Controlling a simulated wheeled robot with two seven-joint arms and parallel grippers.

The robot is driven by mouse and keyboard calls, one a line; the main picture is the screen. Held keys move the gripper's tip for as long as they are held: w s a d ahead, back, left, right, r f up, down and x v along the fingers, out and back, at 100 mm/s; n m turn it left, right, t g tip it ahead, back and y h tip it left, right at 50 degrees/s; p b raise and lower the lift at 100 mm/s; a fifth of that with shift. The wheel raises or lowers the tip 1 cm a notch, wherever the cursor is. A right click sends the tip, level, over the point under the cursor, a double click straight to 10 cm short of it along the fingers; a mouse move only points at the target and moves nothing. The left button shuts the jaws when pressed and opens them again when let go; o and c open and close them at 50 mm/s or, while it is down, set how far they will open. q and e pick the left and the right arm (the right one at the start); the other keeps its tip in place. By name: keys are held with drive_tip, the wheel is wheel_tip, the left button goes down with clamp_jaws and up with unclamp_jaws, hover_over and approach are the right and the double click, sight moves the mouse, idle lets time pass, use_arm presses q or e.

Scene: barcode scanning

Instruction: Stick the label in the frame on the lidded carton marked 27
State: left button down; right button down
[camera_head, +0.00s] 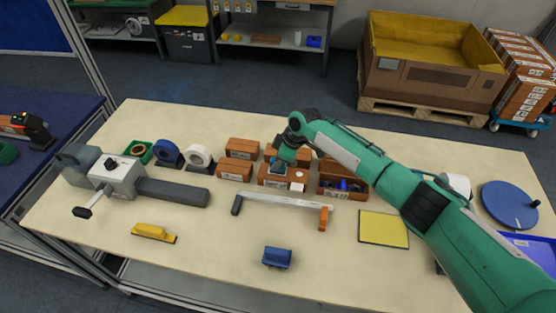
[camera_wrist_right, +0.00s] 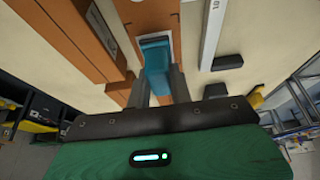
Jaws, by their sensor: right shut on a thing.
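My right gripper (camera_head: 280,164) is over the front middle brown carton (camera_head: 270,182). In the right wrist view its two grey fingers (camera_wrist_right: 157,88) are shut on a teal block (camera_wrist_right: 155,58). The block's far end is at a pale-outlined frame (camera_wrist_right: 156,32) on the carton's orange-brown top (camera_wrist_right: 155,8); I cannot tell whether it touches. A small white piece (camera_head: 297,187) shows at the carton's right end. The number 27 is not readable, and no label can be made out under the block. My left gripper is not in view.
Brown cartons stand behind (camera_head: 242,148) and left (camera_head: 234,171); an open one (camera_head: 343,180) with blue contents is right. A white bar (camera_head: 285,201) with grey and orange ends lies in front. A yellow pad (camera_head: 383,229), blue block (camera_head: 277,257) and yellow tool (camera_head: 154,232) lie nearer.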

sight(271, 159)
drive_tip(key=shift+f+b, duration=0.45)
drive_tip(key=shift+f, duration=0.15)
idle(0.7)
drive_tip(key=shift+f, duration=0.15)
idle(0.9)
drive_tip(key=shift+r+p, duration=2.5)
drive_tip(key=shift+r, duration=1.1)
